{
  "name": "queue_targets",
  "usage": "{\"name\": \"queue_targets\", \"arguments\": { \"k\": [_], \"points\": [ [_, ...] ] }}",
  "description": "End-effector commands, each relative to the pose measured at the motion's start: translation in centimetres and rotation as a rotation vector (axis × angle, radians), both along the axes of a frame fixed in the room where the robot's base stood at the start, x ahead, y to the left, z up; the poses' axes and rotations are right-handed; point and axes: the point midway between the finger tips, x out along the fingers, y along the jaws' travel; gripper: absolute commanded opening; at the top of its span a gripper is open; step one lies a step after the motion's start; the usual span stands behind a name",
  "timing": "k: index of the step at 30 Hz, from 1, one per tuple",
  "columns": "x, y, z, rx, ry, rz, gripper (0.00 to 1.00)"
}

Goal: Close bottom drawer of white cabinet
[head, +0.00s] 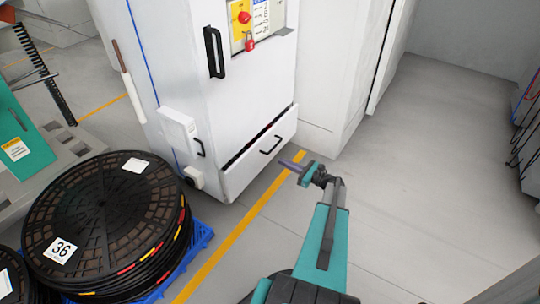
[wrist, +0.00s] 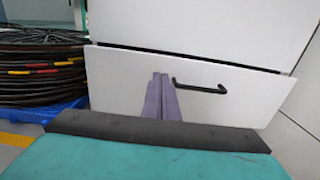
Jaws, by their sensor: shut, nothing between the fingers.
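The white cabinet (head: 240,100) stands upright at the top middle of the head view. Its bottom drawer (head: 258,160) has a black bar handle (head: 270,145) and sits slightly out, with a dark gap along its top edge. In the wrist view the drawer front (wrist: 125,80) fills the middle, with its handle (wrist: 200,88) to the right of my fingers. My gripper (head: 288,164) is shut and empty, its purple-grey fingers (wrist: 161,98) together and pointing at the drawer front. I cannot tell whether the fingertips touch it.
A stack of black cable reels (head: 100,215) on a blue pallet (head: 200,240) stands left of the cabinet. A yellow floor line (head: 235,235) runs in front of the cabinet. Grey floor (head: 430,180) is open to the right.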

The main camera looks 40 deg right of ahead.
Motion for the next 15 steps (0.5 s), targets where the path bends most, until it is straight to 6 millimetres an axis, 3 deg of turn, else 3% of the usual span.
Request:
{"name": "queue_targets", "arguments": {
  "k": [8,15],
  "points": [
    [2.1,0.6,-0.1,0.000,-0.001,0.002,0.00],
    [5.3,1.4,-0.2,0.000,0.000,0.003,0.00]
  ]
}}
